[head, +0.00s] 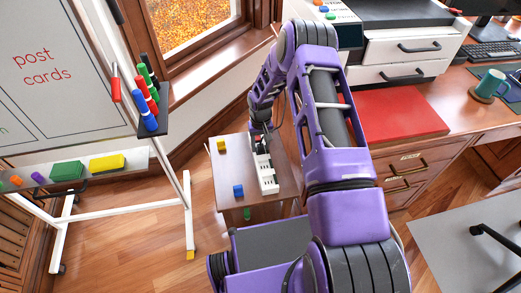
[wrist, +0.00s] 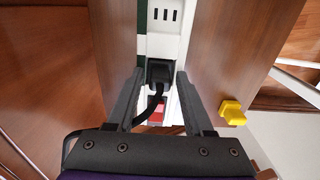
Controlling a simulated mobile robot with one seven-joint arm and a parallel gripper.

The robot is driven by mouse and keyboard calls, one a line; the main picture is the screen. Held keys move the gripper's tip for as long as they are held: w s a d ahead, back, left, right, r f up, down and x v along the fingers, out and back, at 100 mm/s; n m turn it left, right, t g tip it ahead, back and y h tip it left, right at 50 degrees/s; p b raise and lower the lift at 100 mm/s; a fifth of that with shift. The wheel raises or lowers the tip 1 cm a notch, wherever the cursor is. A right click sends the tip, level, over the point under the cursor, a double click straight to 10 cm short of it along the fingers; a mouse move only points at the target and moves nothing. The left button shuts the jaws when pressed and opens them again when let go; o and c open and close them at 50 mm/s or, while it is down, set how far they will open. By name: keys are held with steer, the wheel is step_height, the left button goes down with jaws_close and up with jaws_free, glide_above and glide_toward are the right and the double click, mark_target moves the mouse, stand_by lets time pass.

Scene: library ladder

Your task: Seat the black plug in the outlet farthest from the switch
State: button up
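A white power strip (wrist: 162,42) runs lengthwise through the wrist view, with outlet slots at the top and a red switch (wrist: 157,112) at the near end. The black plug (wrist: 159,70) is at the strip between the slots and the switch, its black cord curving back toward me. I cannot tell whether it is seated. My gripper (wrist: 159,76) is open, one finger on each side of the plug, with gaps visible. In the head view the strip (head: 267,176) lies on a small wooden table, and my arm hides part of its far end.
The small table (head: 284,187) also carries a yellow block (head: 221,145) and a blue block (head: 238,191). The yellow block shows right of the strip in the wrist view (wrist: 231,112). A whiteboard stand (head: 188,215) is at left, a desk with a red mat (head: 398,118) at right.

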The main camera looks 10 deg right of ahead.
mark_target(260, 146)
jaws_close()
steer(key=r, duration=0.3)
steer(key=r+p, duration=0.1)
steer(key=r, duration=0.5)
steer(key=shift+s+a+r+p, duration=0.1)
steer(key=shift+s+r+p, duration=0.15)
steer(key=shift+r+p, duration=0.15)
steer(key=s+p, duration=0.2)
steer(key=s, duration=1.1)
step_height(260, 146, down, 10)
steer(key=shift+r+b, duration=0.25)
steer(key=shift+b, duration=0.25)
